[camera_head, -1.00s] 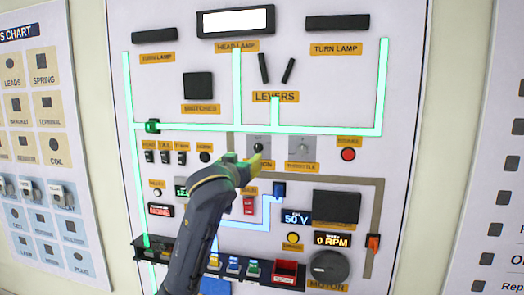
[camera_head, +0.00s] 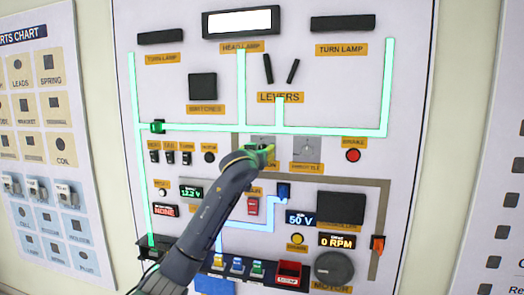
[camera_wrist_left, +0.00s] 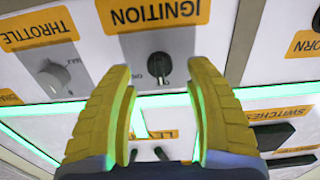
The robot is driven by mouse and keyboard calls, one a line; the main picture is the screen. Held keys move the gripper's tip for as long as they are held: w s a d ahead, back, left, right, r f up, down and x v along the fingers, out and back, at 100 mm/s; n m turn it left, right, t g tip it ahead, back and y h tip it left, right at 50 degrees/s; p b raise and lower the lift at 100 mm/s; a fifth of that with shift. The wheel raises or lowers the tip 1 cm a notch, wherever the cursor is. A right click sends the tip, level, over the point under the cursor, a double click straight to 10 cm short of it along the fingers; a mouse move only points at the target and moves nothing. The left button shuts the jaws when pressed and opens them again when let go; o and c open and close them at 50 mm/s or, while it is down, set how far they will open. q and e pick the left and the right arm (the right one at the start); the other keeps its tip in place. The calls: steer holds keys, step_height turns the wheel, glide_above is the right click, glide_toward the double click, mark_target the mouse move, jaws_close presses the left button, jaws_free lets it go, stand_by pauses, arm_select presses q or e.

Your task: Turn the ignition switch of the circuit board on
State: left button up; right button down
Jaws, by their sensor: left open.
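The ignition switch (camera_wrist_left: 158,68) is a dark rotary knob on a grey plate under an orange IGNITION label, which appears upside down in the left wrist view. My left gripper (camera_wrist_left: 158,77) has yellow ribbed fingers, open, one on each side of the knob in that view. Gaps show on both sides, and I cannot tell how deep the fingertips reach. In the head view, my left gripper (camera_head: 264,154) covers most of the ignition switch. The circuit board (camera_head: 350,75) is a white upright panel with glowing green lines. My right gripper is not in view.
The throttle knob (camera_wrist_left: 53,78) is beside the ignition on its own plate. In the head view, a red button (camera_head: 353,155) is further right, and small black switches (camera_head: 170,158) are to the left. A shelf with a red bin (camera_head: 289,271) juts out below.

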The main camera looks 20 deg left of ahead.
arm_select(q)
steer(key=shift+w+a, duration=0.15)
steer(key=shift+w, duration=1.35)
steer(key=shift+c, duration=0.3)
jaws_close()
